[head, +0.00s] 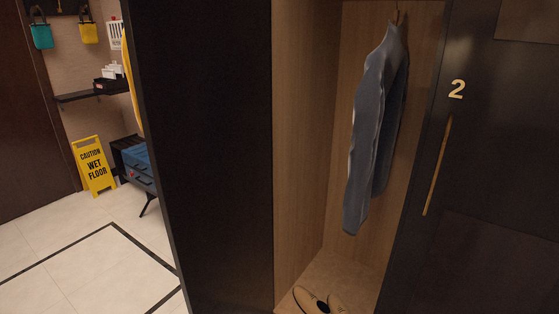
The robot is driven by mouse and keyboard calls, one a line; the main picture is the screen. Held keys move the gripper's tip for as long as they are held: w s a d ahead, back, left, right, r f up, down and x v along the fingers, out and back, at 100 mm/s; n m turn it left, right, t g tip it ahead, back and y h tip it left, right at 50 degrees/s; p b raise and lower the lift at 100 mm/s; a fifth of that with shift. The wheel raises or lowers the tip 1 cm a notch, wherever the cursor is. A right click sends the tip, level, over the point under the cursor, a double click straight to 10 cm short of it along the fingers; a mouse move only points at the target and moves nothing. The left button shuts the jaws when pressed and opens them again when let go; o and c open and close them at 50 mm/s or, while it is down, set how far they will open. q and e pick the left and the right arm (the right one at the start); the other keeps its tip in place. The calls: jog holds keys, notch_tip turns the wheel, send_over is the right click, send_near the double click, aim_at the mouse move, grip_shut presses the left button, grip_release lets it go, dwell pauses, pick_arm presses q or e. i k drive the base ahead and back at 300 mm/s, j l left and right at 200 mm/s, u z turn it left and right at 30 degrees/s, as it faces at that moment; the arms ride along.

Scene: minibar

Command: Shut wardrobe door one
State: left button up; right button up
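The wardrobe compartment (300,130) stands open in the head view, with pale wood inside. A plain dark panel (215,150) stands at its left edge. It looks like wardrobe door one swung open, but no number or handle shows on it, so I cannot be certain. To the right is a dark door (475,170) marked with a gold 2, with a long gold handle (437,165). It looks shut. Neither of my grippers is in view.
A blue-grey jacket (375,125) hangs inside the compartment. Tan shoes (318,301) sit on its floor. A yellow wet-floor sign (94,166) and a dark stand with blue luggage (137,161) are beyond the panel. The tiled floor (85,270) at left is clear.

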aim_at(200, 69)
jog(key=i+j+z, duration=0.15)
jog(key=j+z, duration=0.25)
jog(key=i+j+z, duration=0.15)
jog(key=j+z, duration=0.25)
jog(key=i+j+z, duration=0.1)
jog(key=j+z, duration=0.15)
jog(key=z, duration=0.15)
jog(key=j, duration=0.85)
jog(key=i+j, duration=0.15)
jog(key=j, duration=0.65)
